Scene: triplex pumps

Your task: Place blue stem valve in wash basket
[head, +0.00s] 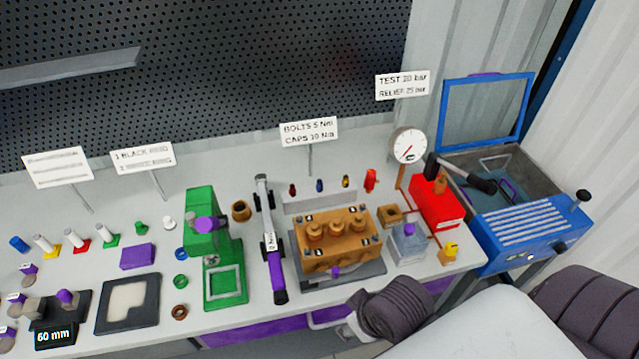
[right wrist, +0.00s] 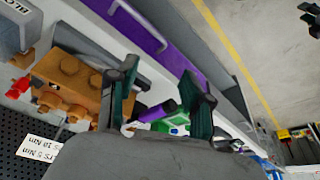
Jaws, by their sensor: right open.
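A small valve with a blue body (head: 319,186) stands upright in the row behind the orange pump block, between a red one and a yellow one. It looks like the blue stem valve, but it is small in the picture. The wash basket (head: 512,188) seems to be the blue-grey tray inside the open blue washer (head: 530,243) at the right; its inside is partly hidden. My right gripper (right wrist: 158,65) is open and empty in the right wrist view, with the pump block (right wrist: 68,82) beyond its left finger. My left gripper is not in view.
The pump block (head: 338,240) sits mid-bench, with a purple-handled wrench (head: 276,265) and a green press (head: 212,245) to its left. A gauge (head: 408,146), a red box (head: 436,205) and a clear container (head: 408,243) stand between it and the washer. The washer lid (head: 487,107) is raised.

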